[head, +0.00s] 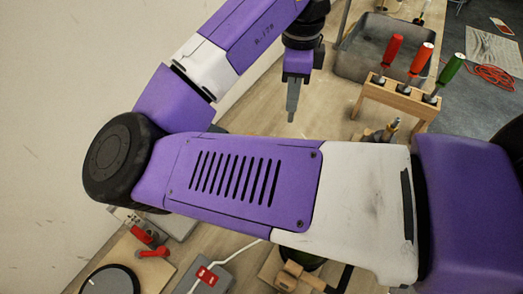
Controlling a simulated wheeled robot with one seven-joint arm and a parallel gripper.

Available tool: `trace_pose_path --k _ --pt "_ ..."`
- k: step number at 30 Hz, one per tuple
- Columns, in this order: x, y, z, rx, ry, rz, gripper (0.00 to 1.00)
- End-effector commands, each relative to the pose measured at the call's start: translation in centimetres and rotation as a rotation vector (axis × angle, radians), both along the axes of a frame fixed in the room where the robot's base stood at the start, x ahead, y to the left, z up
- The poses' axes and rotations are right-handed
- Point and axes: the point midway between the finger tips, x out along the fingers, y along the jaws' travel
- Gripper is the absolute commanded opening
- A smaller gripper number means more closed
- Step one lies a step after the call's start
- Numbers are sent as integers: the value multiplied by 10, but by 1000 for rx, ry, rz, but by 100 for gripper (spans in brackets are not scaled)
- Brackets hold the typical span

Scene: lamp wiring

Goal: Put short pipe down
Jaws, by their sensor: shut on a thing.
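My gripper (291,115) hangs over the wooden workbench (335,100) in the upper middle of the head view, pointing down. Its grey fingers show nearly edge-on and are shut. The short pipe is hard to make out: no part of it stands out clearly from the grey fingers at this angle. How far the fingertips are above the bench cannot be told. My purple and white arm crosses the picture and hides much of the bench.
A wooden rack (392,101) with red- and green-handled screwdrivers stands right of my gripper, a brass-tipped fitting (391,127) in front. A grey metal bin (350,63) is behind. A red switch (207,275) and red-handled clamp (152,252) lie lower left. Bare bench surrounds the gripper.

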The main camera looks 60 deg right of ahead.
Motion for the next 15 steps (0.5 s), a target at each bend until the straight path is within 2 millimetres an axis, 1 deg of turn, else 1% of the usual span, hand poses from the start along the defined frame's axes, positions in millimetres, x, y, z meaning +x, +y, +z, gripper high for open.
trace_pose_path --k 1,9,15 --pt "-2 0 -11 -1 6 1 0" --pt "-3 0 -77 -1 8 2 0" --pt "-1 1 -121 1 5 4 0"
